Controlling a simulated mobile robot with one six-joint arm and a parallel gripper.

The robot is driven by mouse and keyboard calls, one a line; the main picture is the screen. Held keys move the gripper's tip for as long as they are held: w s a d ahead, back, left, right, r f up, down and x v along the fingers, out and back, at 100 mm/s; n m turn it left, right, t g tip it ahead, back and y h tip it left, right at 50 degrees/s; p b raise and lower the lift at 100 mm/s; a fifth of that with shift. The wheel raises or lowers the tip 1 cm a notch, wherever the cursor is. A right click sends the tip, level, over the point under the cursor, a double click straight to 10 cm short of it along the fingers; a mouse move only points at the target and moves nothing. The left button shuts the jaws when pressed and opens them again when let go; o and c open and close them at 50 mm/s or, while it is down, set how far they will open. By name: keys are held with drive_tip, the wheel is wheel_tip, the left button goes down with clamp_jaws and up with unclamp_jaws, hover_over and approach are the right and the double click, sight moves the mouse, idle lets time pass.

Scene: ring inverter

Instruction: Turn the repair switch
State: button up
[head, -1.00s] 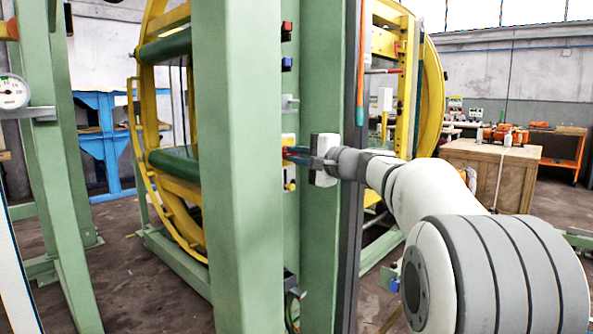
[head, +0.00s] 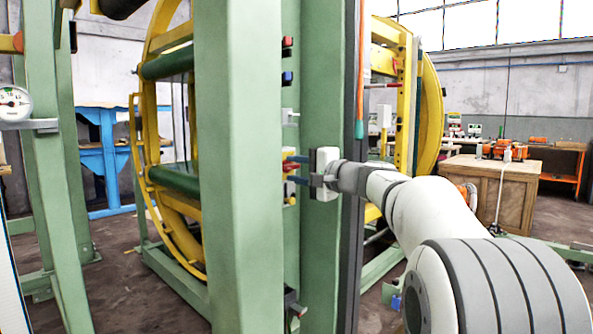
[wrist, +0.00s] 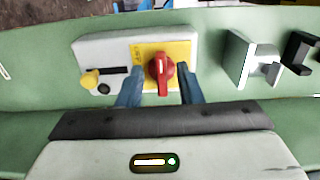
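The repair switch is a red rotary knob (wrist: 161,68) with a white mark standing upright in the wrist view. It sits on a yellow plate (wrist: 178,48) on a pale switch box (wrist: 113,46). In the head view the knob (head: 288,169) shows small on the green post. My gripper (wrist: 159,74) is open, its two blue fingers on either side of the knob. Gaps show between the knob and each finger in the wrist view.
A yellow button (wrist: 90,79) is left of the knob on the same box. A pale bracket (wrist: 250,62) and a black bracket (wrist: 300,53) stick out to the right. Red (head: 287,42) and blue (head: 287,77) buttons are higher on the green post (head: 240,200).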

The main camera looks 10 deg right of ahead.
drive_tip(key=shift+s+d+r, duration=0.1)
drive_tip(key=p+v, duration=0.1)
drive_tip(key=v, duration=0.6)
drive_tip(key=shift+s+d, duration=0.2)
drive_tip(key=shift+s, duration=0.05)
